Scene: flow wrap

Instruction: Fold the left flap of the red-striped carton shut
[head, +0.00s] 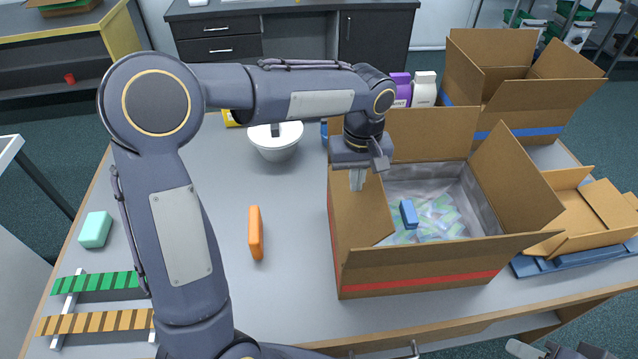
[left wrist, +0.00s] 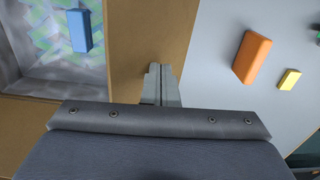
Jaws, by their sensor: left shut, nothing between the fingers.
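The red-striped carton (head: 420,282) stands at the right of the table. Its left flap (head: 362,215) lies inward over the left part of the opening, roughly level; the far, right and front flaps stand open. The flap is also the brown strip in the left wrist view (left wrist: 135,40). My left gripper (head: 357,182) points down at the flap, shut and empty; whether its tips touch cannot be told. Inside the carton, a blue block (head: 408,214) lies on pale green-and-white packets. Part of my right gripper (head: 530,350) shows at the bottom right edge, its jaws unclear.
A blue-striped open carton (head: 525,110) stands behind, with a flatter brown carton (head: 590,215) at right. An orange block (head: 255,232), white bowl (head: 275,147) and green block (head: 95,230) sit left. Table between orange block and carton is clear.

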